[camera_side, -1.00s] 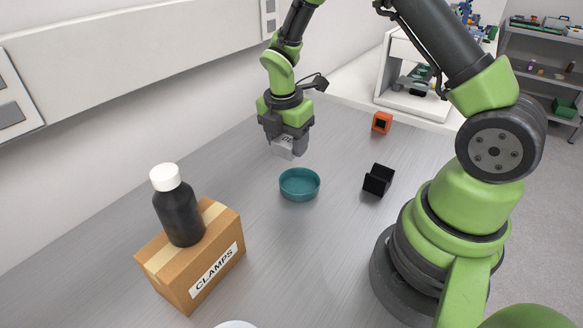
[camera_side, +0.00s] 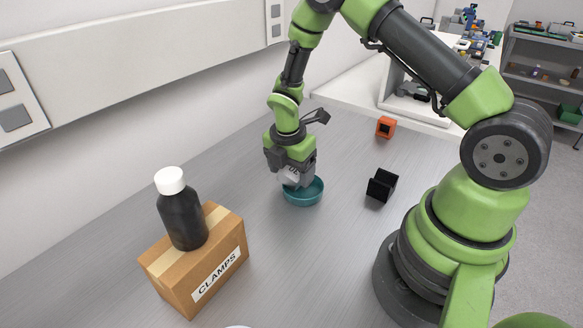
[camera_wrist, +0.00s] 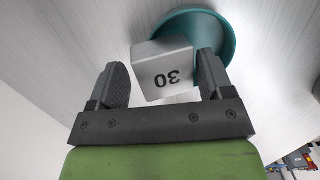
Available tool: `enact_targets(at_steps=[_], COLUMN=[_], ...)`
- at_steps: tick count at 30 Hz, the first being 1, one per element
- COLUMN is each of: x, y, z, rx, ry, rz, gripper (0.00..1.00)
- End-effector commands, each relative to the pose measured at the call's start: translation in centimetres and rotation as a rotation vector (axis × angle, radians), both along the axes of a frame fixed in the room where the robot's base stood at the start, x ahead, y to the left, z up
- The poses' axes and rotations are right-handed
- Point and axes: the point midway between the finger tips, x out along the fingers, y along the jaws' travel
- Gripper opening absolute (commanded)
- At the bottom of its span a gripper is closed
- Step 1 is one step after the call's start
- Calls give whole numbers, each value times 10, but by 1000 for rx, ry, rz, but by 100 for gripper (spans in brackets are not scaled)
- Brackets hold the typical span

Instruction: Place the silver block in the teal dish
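The silver block (camera_side: 291,175) is between the fingers of my gripper (camera_side: 294,182) in the side view. The teal dish (camera_side: 305,197) stands on the bench, round and open at the top. The block is over the dish's left part in the side view, and the gripper hides part of the rim. In the wrist view the dish (camera_wrist: 228,42) shows behind the block and the right finger. Whether the block touches the dish cannot be told.
A black holder (camera_side: 381,186) stands right of the dish, and an orange block with a dark opening (camera_side: 386,127) is farther back. A cardboard box labelled CLAMPS (camera_side: 215,265) carries a dark bottle with a white cap (camera_side: 181,212) at the front left. Bench around the dish is clear.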

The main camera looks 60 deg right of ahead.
Motion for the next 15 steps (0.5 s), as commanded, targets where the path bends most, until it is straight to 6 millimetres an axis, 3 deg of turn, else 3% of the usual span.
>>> enact_targets(at_steps=[10,15], x=[0,1], y=[0,2], z=[2,23], rx=[0,-2], ry=[-1,-5], rz=[-1,-1], gripper=[78,78])
